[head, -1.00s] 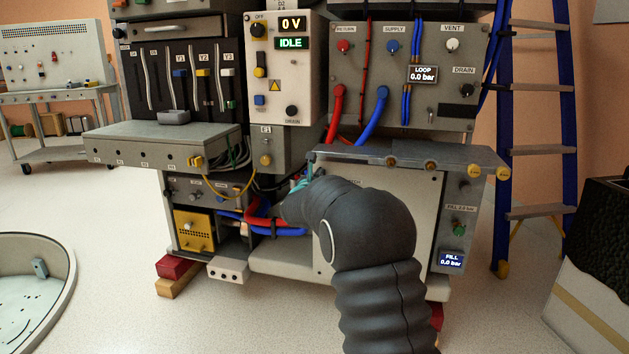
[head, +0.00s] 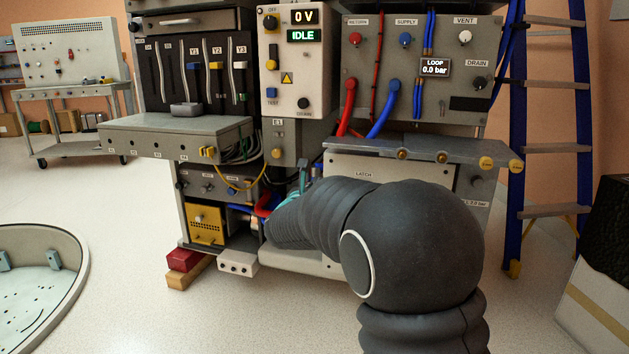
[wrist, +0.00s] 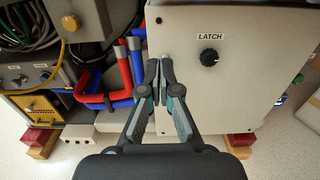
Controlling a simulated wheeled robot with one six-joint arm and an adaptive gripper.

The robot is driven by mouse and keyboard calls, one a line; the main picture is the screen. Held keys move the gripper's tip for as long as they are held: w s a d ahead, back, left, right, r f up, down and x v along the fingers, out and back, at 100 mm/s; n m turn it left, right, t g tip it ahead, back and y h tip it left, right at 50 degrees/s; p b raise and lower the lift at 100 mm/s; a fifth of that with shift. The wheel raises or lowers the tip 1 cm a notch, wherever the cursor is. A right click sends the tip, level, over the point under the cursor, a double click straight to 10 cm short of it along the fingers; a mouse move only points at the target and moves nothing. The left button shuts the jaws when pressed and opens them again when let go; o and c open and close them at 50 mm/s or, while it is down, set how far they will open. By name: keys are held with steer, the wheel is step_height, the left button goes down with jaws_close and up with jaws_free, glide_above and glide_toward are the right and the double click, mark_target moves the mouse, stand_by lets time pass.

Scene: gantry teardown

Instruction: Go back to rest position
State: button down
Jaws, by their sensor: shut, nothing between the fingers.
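My gripper (wrist: 160,72) shows in the wrist view with its two fingertips together and nothing between them. It points at the left edge of a pale panel (wrist: 238,58) that carries a black knob (wrist: 209,57) labelled LATCH. Whether the fingertips touch the panel cannot be told. In the head view my dark, sleeved arm covers much of the lower cabinet, and only a bit of the teal gripper (head: 296,190) shows beyond it. The same panel (head: 365,170) stands behind my arm, its knob hidden there.
Red hoses (wrist: 93,98) and blue hoses (wrist: 122,72) run left of the gripper. A grey shelf (head: 440,151) juts out above the panel. A blue ladder (head: 513,180) stands right, a round basin (head: 75,275) lower left.

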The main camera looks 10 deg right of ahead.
steer(key=a+f+n+g+y, duration=0.2)
steer(key=a+f+n+y, duration=0.6)
steer(key=n, duration=0.7)
steer(key=s+a+f+n+g+y+p, duration=0.1)
steer(key=s+a+f+n+g+y, duration=0.25)
steer(key=s+n, duration=0.85)
steer(key=s+d+r+n+g+h+p, duration=0.1)
steer(key=s+d+n+g+p, duration=0.2)
steer(key=s+n, duration=0.65)
steer(key=s+d+r+n+g+h+p, duration=0.1)
steer(key=s+d+r+n+g+p, duration=0.25)
steer(key=s, duration=1.05)
steer(key=s+d+r+p, duration=0.1)
steer(key=s+d+r, duration=0.1)
steer(key=s+r, duration=0.1)
steer(key=s+d+r+n+t+h+p, duration=0.1)
steer(key=s+d+r+p, duration=0.1)
steer(key=s, duration=0.4)
steer(key=shift+s+d+r+t, duration=0.3)
steer(key=shift+d+r, duration=0.2)
steer(key=shift+r, duration=0.5)
